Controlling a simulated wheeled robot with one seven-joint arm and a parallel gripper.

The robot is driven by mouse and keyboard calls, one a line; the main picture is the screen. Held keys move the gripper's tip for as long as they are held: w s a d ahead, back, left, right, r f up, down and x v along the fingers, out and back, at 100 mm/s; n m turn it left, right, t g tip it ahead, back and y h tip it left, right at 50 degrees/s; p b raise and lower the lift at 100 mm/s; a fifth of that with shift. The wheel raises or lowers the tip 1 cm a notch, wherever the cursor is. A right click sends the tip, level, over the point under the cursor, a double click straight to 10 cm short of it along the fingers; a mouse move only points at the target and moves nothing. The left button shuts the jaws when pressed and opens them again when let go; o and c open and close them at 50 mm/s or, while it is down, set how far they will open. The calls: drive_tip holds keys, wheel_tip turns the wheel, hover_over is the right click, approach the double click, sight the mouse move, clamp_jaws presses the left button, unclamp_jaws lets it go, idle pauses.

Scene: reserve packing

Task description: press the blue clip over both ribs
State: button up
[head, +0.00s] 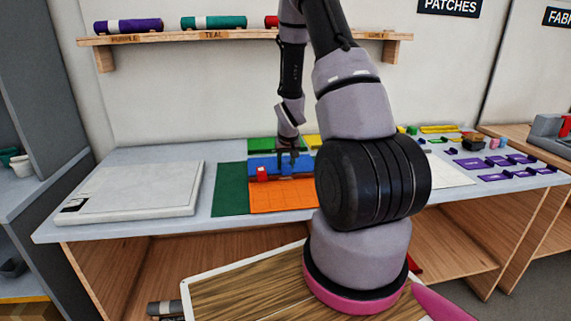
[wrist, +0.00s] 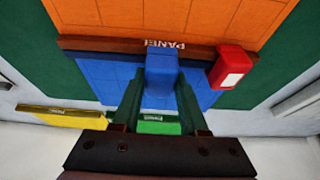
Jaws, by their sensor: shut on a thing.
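My gripper (wrist: 160,100) is shut on the blue clip (wrist: 162,68). A red clip (wrist: 231,66) sits on the same rib line to the right. In the head view my gripper (head: 288,155) is over the blue panel, and the red clip (head: 262,173) is left of it. The blue clip is not clear there.
A dark green mat (head: 230,190) lies under the panels. A grey flat device (head: 130,190) is on the table at left. Yellow (wrist: 62,116) and green (wrist: 158,126) pieces lie beyond the blue panel. Purple pieces (head: 500,160) lie at right. A shelf (head: 240,37) with rolls hangs above.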

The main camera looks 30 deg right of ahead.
drive_tip(key=shift+f, duration=0.7)
idle(0.4)
drive_tip(key=o, duration=1.2)
drive_tip(key=v, duration=1)
drive_tip(key=shift+r, duration=0.4)
